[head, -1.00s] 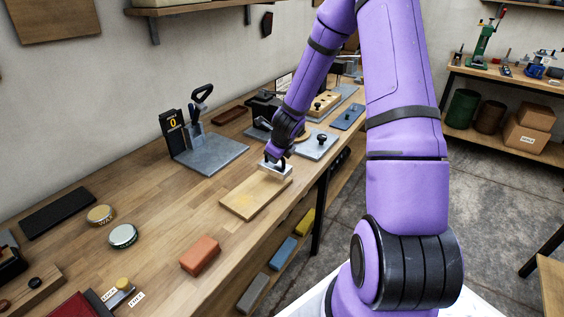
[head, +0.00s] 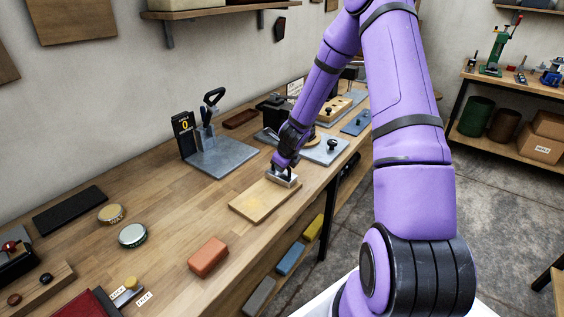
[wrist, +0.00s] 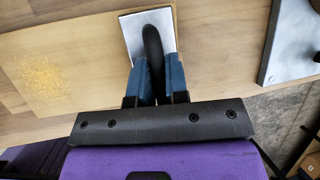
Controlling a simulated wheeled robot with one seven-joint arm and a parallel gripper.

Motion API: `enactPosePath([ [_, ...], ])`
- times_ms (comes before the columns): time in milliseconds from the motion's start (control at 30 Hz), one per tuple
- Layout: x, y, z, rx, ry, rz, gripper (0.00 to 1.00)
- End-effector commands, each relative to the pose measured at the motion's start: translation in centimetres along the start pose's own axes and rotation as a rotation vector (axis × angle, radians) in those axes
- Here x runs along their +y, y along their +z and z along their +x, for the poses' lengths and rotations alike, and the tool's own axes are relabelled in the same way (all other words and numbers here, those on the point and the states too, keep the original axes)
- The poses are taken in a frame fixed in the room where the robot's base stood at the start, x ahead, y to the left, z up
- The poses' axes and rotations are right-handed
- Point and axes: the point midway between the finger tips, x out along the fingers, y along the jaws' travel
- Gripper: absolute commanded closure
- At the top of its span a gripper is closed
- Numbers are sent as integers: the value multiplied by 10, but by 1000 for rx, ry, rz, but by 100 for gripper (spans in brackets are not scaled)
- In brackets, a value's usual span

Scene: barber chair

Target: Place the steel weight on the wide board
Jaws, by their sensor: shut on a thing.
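The steel weight (head: 285,181) is a silver block at the far end of the wide board (head: 255,204), a flat pale wooden slab on the bench. My gripper (head: 283,168) is directly above the weight. In the wrist view, its blue fingers (wrist: 156,78) are shut on the weight's dark upright handle. The weight's square silver plate (wrist: 131,30) lies over the right part of the board (wrist: 90,65). I cannot tell whether its underside touches the board. A yellow speckled patch (wrist: 43,75) is on the board, left of the weight.
An orange block (head: 208,256) and two round tins are nearer. The bench's front edge runs close to the board.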

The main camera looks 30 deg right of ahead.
Motion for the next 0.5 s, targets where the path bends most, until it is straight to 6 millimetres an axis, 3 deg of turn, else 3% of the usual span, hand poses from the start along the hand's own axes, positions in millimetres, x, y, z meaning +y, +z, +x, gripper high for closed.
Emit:
enactPosePath([
  [300, 0, 0, 1, -2, -2, 0, 100],
  [333, 0, -1, 2, 0, 0, 0, 81],
  [400, 0, -1, 2, 0, 0, 0, 65],
  [433, 0, -1, 2, 0, 0, 0, 60],
  [500, 0, -1, 2, 0, 0, 0, 60],
])
